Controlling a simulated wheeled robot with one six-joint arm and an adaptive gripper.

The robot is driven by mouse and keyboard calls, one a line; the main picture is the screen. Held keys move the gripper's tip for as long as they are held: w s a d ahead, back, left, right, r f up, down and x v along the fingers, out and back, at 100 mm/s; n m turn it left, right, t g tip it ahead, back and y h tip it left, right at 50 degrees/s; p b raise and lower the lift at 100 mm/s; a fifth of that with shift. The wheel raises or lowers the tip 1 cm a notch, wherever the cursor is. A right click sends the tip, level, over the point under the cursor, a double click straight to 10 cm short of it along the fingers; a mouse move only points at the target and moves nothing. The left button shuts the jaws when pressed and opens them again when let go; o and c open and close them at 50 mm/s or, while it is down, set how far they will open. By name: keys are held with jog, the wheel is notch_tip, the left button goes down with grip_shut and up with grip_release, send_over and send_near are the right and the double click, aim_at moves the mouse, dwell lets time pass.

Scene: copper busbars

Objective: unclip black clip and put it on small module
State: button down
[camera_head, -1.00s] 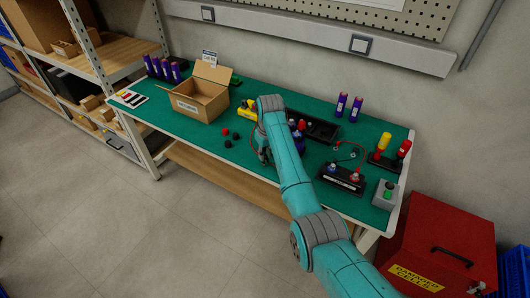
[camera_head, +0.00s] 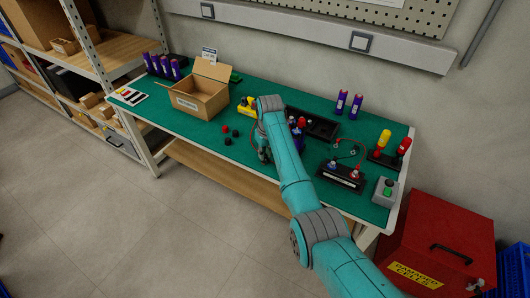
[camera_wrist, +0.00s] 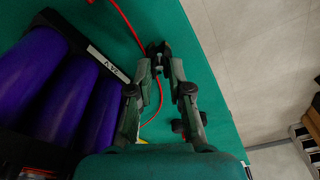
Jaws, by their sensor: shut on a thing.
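In the wrist view my gripper (camera_wrist: 159,66) has its two fingers drawn together on a small dark piece, apparently the black clip (camera_wrist: 157,48), held at the fingertips above the green mat. In the head view my gripper (camera_head: 264,154) hangs near the front edge of the table, mostly hidden behind my arm. A black holder with purple cells (camera_wrist: 58,88) and a white label lies left of my gripper in the wrist view. It may be the small module; it is mostly hidden behind my arm in the head view. A red cable (camera_wrist: 128,24) passes near the fingertips.
An open cardboard box (camera_head: 200,100) stands left of my arm. Small red and black caps (camera_head: 227,136) lie on the mat before it. A black terminal block (camera_head: 340,179), a green-button box (camera_head: 385,191) and a black tray (camera_head: 322,128) are to the right.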

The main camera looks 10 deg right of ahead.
jog(key=shift+f, duration=0.15)
jog(key=c, duration=1)
grip_release()
jog(key=shift+r, duration=3)
